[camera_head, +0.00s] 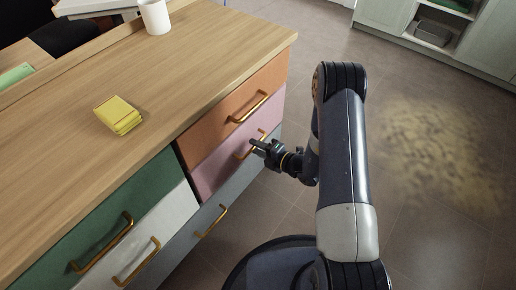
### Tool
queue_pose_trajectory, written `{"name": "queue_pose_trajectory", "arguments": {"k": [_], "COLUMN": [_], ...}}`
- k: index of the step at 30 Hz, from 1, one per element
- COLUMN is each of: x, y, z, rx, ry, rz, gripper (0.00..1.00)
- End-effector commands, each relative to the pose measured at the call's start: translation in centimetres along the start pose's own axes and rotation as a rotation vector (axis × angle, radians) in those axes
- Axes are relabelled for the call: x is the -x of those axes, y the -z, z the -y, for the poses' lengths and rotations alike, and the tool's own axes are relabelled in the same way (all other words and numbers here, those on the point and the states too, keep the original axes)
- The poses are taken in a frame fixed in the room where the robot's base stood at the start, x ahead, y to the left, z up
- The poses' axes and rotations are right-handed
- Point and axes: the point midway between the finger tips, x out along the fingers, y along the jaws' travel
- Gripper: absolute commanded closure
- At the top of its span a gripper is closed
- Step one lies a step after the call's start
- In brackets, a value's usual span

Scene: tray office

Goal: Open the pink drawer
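The pink drawer (213,170) is in the right column of the wooden desk, below an orange drawer. Its front looks flush with the fronts around it, so it appears closed. Its brass handle (241,155) shows in part. My gripper (258,146) is right at this handle and covers part of it. The fingers are small and dark, and I cannot tell whether they are apart, shut or touching the handle.
The orange drawer (228,108) has its own brass handle just above. Green (152,190), white and grey-blue drawers are nearby.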

Motion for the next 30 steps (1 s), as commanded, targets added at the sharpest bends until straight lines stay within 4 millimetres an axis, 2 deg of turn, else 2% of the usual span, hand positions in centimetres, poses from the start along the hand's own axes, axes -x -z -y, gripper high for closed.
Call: {"name": "queue_pose_trajectory", "arguments": {"k": [5, 17, 30], "x": [0.01, 0.04, 0.08], "y": [0.0, 0.02, 0.02], "z": [-0.02, 0.0, 0.02], "rx": [0.0, 0.0, 0.0], "ry": [0.0, 0.0, 0.001], "rz": [0.0, -0.001, -0.001], "gripper": [0.69, 1.0, 1.0]}}
